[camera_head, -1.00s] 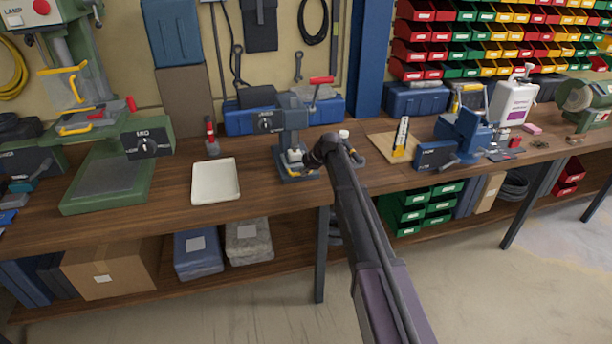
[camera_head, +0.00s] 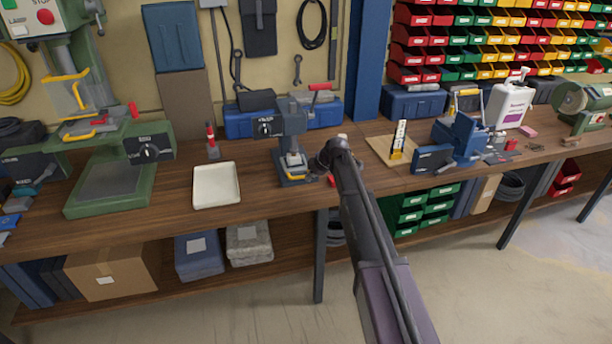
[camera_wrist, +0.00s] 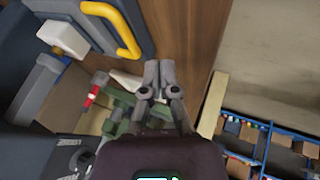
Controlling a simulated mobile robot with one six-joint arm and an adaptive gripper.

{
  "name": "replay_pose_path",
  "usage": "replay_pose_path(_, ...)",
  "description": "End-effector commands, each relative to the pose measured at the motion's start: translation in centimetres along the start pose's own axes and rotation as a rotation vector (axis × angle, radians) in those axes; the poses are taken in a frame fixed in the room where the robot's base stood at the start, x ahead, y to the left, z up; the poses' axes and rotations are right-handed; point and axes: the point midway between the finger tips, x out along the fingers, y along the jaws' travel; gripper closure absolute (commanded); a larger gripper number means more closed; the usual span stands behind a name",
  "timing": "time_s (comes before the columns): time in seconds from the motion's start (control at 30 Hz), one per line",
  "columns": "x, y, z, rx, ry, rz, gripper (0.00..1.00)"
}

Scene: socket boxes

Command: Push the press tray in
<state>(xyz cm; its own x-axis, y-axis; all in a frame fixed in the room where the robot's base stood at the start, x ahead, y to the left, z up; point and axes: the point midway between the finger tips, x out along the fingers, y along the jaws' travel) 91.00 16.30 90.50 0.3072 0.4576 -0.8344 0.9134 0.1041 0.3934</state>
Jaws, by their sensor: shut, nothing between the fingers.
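The small blue-grey press (camera_head: 268,129) stands on the bench, left of my gripper in the head view. Its tray has a yellow handle (camera_head: 297,177) at the base, facing the bench's front edge. The yellow handle (camera_wrist: 128,38) also shows at the top of the wrist view. My gripper (camera_wrist: 158,70) is shut and empty, its fingertips together below and right of the handle, apart from it in the picture. In the head view my wrist is just right of the press base, and the fingertips are hard to make out. How far the tray sits in the press is unclear.
A white tray (camera_head: 216,185) lies left of the press, and a green press (camera_head: 112,180) stands farther left. A wooden board (camera_head: 391,151) and a blue vise (camera_head: 460,135) are to the right. The bench's front edge is close to my arm.

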Motion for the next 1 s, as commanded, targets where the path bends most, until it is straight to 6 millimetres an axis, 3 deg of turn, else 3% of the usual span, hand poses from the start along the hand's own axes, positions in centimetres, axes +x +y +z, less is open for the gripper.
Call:
replay_pose_path(0.03, -1.0, 0.1, -0.2, 0.001, 0.000, 0.000, 1.00)
replay_pose_path(0.6, -6.4, 0.0, -0.1, 0.001, 0.001, -0.001, 1.00)
replay_pose_path(1.0, -7.7, 0.0, 0.0, 0.000, 0.001, -0.001, 1.00)
